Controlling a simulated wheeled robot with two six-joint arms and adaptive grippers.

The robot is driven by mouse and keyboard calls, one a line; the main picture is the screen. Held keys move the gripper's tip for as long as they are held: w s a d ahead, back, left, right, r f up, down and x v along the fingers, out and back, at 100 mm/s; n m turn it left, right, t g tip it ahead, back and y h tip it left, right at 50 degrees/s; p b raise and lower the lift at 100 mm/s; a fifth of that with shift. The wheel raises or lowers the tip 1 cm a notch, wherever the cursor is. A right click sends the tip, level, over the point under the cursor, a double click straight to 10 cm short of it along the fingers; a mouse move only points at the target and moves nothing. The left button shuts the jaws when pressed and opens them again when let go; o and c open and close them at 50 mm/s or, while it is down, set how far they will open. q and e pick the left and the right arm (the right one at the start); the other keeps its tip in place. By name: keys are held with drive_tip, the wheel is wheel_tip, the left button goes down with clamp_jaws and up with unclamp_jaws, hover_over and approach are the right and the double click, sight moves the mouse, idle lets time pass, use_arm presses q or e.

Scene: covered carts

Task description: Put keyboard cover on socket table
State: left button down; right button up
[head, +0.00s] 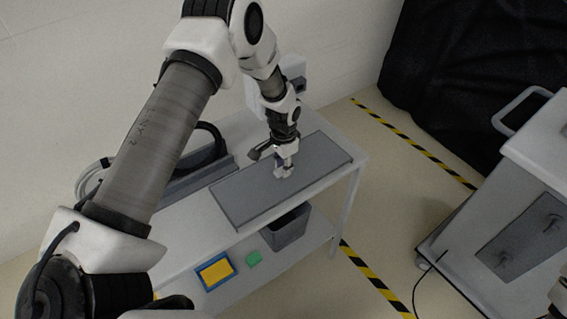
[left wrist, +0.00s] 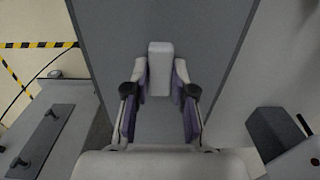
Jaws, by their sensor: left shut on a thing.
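The keyboard cover (head: 245,192), a long flat dark grey panel, lies level over the top of the white socket table (head: 185,223). Its front edge is close to the table's front edge. I cannot tell whether it rests on the top or hangs slightly above it. My left gripper (head: 284,171) is shut on the light block-shaped handle at the cover's middle. In the left wrist view, the fingers stand on both sides of this handle (left wrist: 160,68), and the cover (left wrist: 115,30) fills the middle.
A grey device with a black hoop (head: 205,165) stands on the tabletop behind the cover. The lower shelf holds a grey bin (head: 287,230), a blue-and-yellow box (head: 216,271) and a green block (head: 253,258). A cart (head: 490,205) stands at right, with floor between.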

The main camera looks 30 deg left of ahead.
use_arm(q)
drive_tip(key=shift+f, duration=0.4)
drive_tip(key=shift+w+f, duration=0.15)
drive_tip(key=c, duration=1)
unclamp_jaws()
drive_tip(key=shift+r, duration=0.2)
wheel_tip(320, 180, up, 12)
drive_tip(key=b, duration=0.3)
drive_tip(key=shift+f, duration=0.1)
